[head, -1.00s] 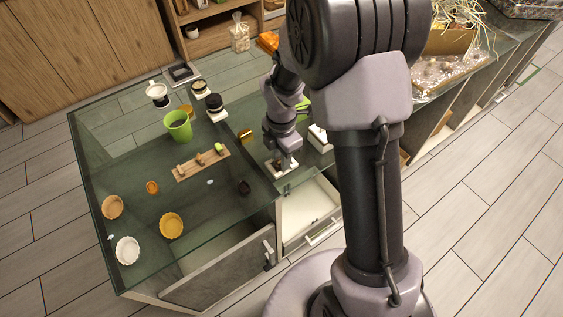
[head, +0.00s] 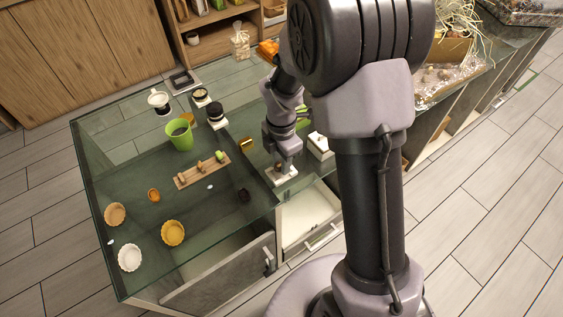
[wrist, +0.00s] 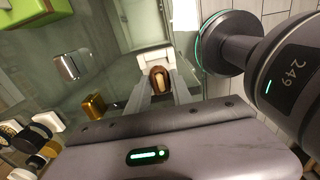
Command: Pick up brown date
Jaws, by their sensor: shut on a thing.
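The brown date (wrist: 154,82), with a pale strip down its middle, sits between my two fingertips in the wrist view. My gripper (wrist: 160,86) is shut on it from both sides. A small white tray (wrist: 147,62) shows just beyond the date. In the head view my gripper (head: 282,168) points down at the small white tray (head: 287,181) on the glass counter, and a small brown spot shows at its tips. I cannot tell whether the date still touches the tray.
A white box (head: 320,146) stands close to the right of my gripper. A gold block (head: 246,143), a wooden board (head: 202,171) with small items and a green cup (head: 180,136) stand to the left.

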